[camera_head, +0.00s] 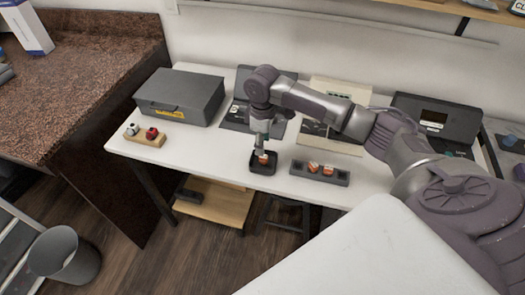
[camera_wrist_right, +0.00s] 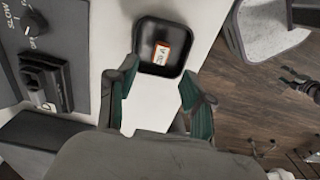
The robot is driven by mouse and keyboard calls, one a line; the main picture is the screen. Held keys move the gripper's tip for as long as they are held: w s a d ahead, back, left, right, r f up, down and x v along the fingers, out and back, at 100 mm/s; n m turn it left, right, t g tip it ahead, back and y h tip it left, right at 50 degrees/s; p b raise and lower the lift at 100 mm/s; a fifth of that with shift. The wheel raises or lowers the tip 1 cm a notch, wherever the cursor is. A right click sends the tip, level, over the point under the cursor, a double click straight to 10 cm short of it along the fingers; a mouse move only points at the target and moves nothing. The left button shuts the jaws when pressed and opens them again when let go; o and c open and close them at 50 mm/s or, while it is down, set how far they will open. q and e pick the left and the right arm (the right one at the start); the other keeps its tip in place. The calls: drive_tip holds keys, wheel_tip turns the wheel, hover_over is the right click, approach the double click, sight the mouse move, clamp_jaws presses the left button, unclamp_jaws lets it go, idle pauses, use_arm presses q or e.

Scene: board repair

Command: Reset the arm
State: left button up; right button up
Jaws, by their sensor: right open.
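My right arm comes in from the right in the head view. Its gripper (camera_head: 259,148) points down over a small black tray (camera_head: 262,167) near the front edge of the white table. In the right wrist view the two green fingers (camera_wrist_right: 158,92) are spread apart with nothing between them. The black tray (camera_wrist_right: 143,42) lies just beyond the fingertips. A small orange and white part (camera_wrist_right: 162,52) lies inside the tray; it also shows in the head view (camera_head: 263,157). My left gripper does not show.
A dark holder (camera_head: 299,170) with orange and white parts stands right of the tray. A wooden block (camera_head: 137,138) with a white and a red item stands at left. A grey case (camera_head: 180,92) and dark devices line the back. The front left of the white table (camera_head: 205,150) is clear.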

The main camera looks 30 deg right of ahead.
wheel_tip(320, 180, up, 6)
drive_tip(key=s+a+f+t+y, duration=0.2)
drive_tip(key=s+a+f, duration=0.95)
drive_tip(key=a, duration=0.35)
drive_tip(key=s+d+r+m+t+h, duration=0.1)
drive_tip(key=s+d+m, duration=0.15)
drive_tip(key=s, duration=0.45)
drive_tip(key=s+d+m+t+h, duration=0.1)
drive_tip(key=s+m, duration=0.3)
drive_tip(key=s, duration=0.4)
wheel_tip(320, 180, down, 28)
drive_tip(key=s+g, duration=0.2)
drive_tip(key=s+d+f+g, duration=0.1)
drive_tip(key=s+d+f, duration=0.1)
drive_tip(key=s+f, duration=1.2)
drive_tip(key=shift+s+d+n, duration=0.4)
drive_tip(key=shift+s+n, duration=0.05)
drive_tip(key=shift+s, duration=0.6)
